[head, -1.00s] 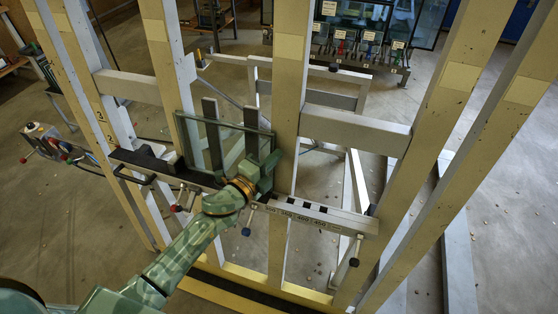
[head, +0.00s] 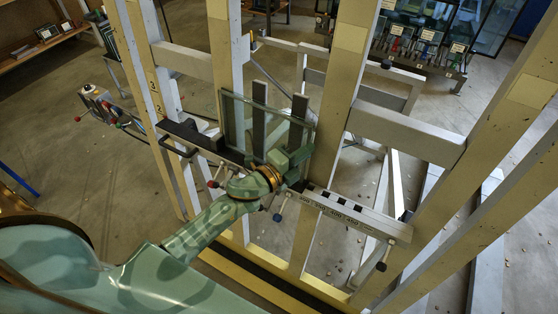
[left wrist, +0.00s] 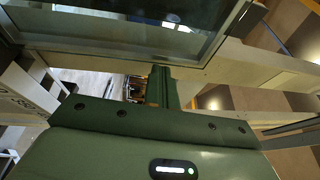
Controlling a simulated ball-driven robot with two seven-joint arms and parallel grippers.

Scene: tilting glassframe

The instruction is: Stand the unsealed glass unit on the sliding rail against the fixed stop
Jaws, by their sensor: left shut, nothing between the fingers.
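The glass unit (head: 276,122) is a clear pane with a dark edge. It stands on the rail (head: 335,205), leaning slightly, with two dark uprights showing at it. It also shows at the top of the left wrist view (left wrist: 120,38). My left gripper (head: 292,158) is shut and empty at the pane's lower right. In the left wrist view its closed fingers (left wrist: 161,86) point at the pane's lower edge; I cannot tell whether they touch it. A dark block (head: 182,128) lies at the rail's left end; I cannot tell whether it is the fixed stop. My right gripper is not in view.
Tall yellowish posts (head: 335,110) and a pale crossbar (head: 405,132) stand around the rail. Small knobbed levers (head: 278,215) hang below it. A control box (head: 100,103) is at the left. A rack with tagged tools (head: 425,50) is at the back.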

